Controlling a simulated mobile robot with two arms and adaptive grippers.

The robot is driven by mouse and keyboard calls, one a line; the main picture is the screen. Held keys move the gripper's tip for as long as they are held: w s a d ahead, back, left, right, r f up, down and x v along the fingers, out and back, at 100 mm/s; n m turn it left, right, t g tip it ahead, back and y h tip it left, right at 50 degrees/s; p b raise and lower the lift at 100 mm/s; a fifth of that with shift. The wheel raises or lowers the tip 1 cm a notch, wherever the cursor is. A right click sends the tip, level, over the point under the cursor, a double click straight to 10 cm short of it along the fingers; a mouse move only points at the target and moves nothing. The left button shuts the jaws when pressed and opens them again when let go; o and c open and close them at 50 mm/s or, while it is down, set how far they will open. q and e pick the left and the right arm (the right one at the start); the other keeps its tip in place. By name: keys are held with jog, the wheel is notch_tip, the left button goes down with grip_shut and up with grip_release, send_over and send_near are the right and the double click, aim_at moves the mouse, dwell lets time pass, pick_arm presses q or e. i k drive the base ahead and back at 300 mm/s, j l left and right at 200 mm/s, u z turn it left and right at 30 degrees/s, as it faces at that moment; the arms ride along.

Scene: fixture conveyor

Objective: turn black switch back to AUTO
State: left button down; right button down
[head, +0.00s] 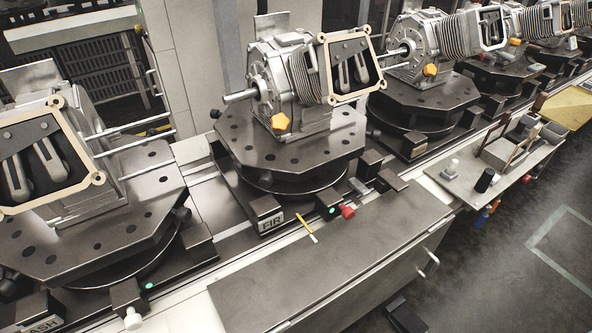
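No switch with a readable AUTO label shows in the head view. A similar dark box (129,295) with a green light and a white knob (133,319) sits at the front of the left station. A black upright cylinder (486,180) stands on the grey side shelf at the right; I cannot tell if it is a switch. Neither of my grippers is in view.
Dark turntable fixtures (240,146) with metal engine housings (290,75) line the conveyor. A plate (268,221) reads "FIR".

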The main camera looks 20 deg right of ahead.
aim_at(538, 168)
jog(key=k+l+z, duration=0.15)
jog(key=l+z, duration=0.2)
jog(key=k+l+z, duration=0.15)
jog(key=l+z, duration=0.95)
jog(key=l, duration=0.2)
jog(key=k+l, duration=0.05)
